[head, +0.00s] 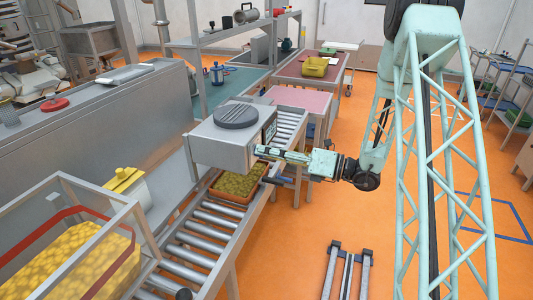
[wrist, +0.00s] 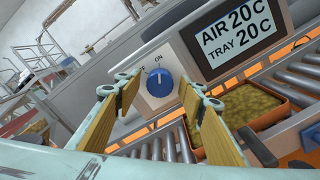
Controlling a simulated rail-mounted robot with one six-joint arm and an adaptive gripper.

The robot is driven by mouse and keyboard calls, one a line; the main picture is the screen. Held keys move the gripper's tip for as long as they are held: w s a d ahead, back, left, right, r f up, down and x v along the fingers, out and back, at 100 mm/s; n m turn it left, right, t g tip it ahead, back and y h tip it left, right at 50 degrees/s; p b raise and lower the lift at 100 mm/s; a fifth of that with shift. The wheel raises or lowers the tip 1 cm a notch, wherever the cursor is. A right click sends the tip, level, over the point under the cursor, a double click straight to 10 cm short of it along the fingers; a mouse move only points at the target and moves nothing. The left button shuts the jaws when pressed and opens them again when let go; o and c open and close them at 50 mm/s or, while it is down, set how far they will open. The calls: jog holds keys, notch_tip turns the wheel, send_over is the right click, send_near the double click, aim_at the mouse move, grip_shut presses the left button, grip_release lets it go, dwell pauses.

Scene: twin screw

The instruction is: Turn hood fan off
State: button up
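The hood (head: 225,140) is a grey box over the roller conveyor, with a round dark cap on top. In the wrist view a blue knob (wrist: 160,82) sits on its pale panel (wrist: 152,58). "ON" is printed above the knob, and another label to its left is only partly readable. A light mark on the knob points roughly up, near "ON". My gripper (wrist: 161,88) is open, with its wood-coloured fingers on either side of the knob and a visible gap to each. In the head view my gripper (head: 268,154) is beside the hood's right face; the knob is hidden there.
A display (wrist: 237,34) reading "AIR 20C, TRAY 20C" is right of the knob. An orange tray (wrist: 262,108) of yellow-green pieces sits on the rollers below; it also shows in the head view (head: 240,197). A clear bin (head: 75,250) stands front left.

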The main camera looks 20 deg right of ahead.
dwell(0.3)
jog(key=c, duration=0.8)
jog(key=shift+c, duration=0.2)
jog(key=shift+n+b, duration=0.3)
jog(key=shift+b, duration=0.05)
jog(key=n+b, duration=1)
jog(key=n, duration=0.1)
jog(key=shift+n, duration=0.3)
